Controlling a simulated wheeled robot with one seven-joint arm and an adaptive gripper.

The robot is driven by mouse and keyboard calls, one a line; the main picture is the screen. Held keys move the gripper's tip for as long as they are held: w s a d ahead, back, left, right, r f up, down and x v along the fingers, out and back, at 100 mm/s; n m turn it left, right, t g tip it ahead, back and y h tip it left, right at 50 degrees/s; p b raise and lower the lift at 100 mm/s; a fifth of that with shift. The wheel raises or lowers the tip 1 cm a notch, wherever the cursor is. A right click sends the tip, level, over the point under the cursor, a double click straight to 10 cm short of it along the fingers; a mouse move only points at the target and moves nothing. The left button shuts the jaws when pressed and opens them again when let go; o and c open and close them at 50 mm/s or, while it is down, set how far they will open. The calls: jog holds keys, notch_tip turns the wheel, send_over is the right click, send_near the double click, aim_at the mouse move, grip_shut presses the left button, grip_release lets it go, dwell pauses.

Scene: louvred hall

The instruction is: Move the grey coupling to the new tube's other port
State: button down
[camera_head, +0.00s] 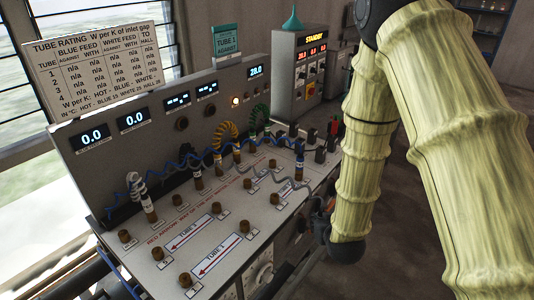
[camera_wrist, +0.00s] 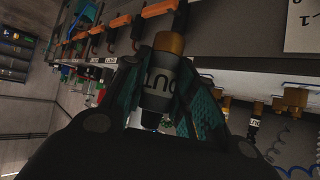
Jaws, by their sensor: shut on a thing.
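My gripper (camera_wrist: 160,92) is shut on a coupling (camera_wrist: 158,74), with one teal finger on each side. Tube 1 (camera_head: 217,256) and another tube (camera_head: 190,232) are marked by red arrows between brass ports.
The sloping panel (camera_head: 150,262) carries several brass ports, with coiled white (camera_head: 138,188), yellow (camera_head: 226,134) and green (camera_head: 261,116) hoses. A blue coiled hose (camera_head: 165,165) crosses behind. A control box (camera_head: 298,75) reading "STANDBY" stands at the back. A rating board (camera_head: 95,62) stands upper left.

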jog(key=w+a+r+n+g+y+p, duration=0.55)
jog(key=w+a+r+n+y, duration=0.35)
jog(key=w+a+r, duration=0.5)
jog(key=shift+n+t+h, duration=0.3)
jog(key=shift+t+h, duration=0.15)
jog(key=shift+h, duration=0.25)
jog(key=f+b, duration=0.4)
jog(key=b, duration=0.1)
jog(key=f+b, duration=0.2)
jog(key=f, duration=0.1)
jog(key=shift+s, duration=0.4)
jog(key=shift+f, duration=0.6)
jog(key=shift+f+b, duration=0.4)
jog(key=shift+f, duration=1.05)
jog(key=c, duration=1.1)
grip_release()
jog(key=shift+d+r, duration=0.1)
jog(key=shift+r, duration=0.05)
